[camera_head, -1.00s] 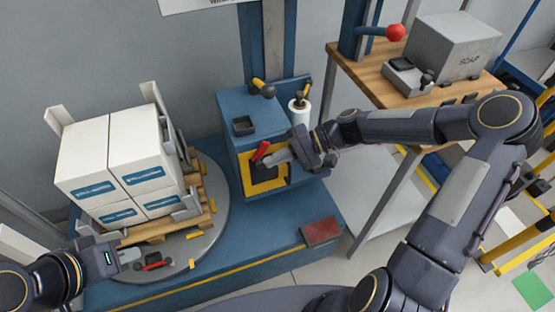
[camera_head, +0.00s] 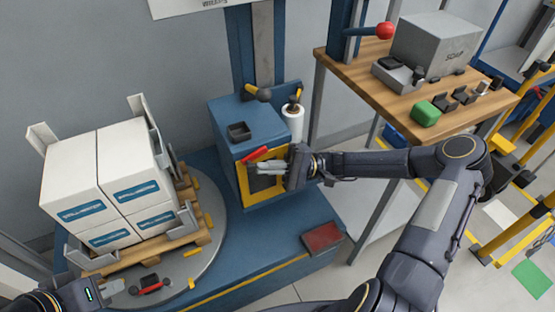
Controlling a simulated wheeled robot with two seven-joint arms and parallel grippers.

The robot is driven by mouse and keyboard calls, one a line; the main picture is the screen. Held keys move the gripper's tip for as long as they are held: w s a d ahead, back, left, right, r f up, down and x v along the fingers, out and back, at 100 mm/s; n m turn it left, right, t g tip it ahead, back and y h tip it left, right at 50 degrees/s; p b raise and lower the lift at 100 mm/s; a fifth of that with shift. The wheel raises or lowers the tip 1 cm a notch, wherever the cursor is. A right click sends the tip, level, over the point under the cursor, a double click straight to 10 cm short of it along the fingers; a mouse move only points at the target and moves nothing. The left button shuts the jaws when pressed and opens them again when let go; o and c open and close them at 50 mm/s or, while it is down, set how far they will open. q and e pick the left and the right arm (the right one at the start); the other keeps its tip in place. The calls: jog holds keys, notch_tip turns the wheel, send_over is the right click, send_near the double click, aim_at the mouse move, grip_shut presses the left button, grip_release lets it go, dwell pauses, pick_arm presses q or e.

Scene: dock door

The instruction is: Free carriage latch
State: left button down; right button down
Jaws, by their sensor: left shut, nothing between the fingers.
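The blue carriage housing (camera_head: 240,115) stands at the centre, with a yellow-framed dark panel (camera_head: 243,187) on its front. A red latch handle (camera_head: 258,155) lies nearly level across the upper part of that frame. My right gripper (camera_head: 258,167) is in front of the panel, just below the red handle; I cannot tell whether it touches the handle or whether its fingers are apart. My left gripper (camera_head: 116,287) is shut and empty at lower left, beside a small red-and-black clamp (camera_head: 150,286) on the turntable.
White boxes (camera_head: 122,182) sit on a wooden pallet (camera_head: 140,256) on the round grey turntable (camera_head: 212,262). A red pedal-like block (camera_head: 322,238) is on the blue base. A wooden bench (camera_head: 400,107) at upper right holds a grey box (camera_head: 437,43) and a green block (camera_head: 425,113).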

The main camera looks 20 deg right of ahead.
jog(key=shift+a, duration=0.1)
jog(key=v, duration=0.8)
jog(key=shift+s, duration=0.15)
dwell(0.5)
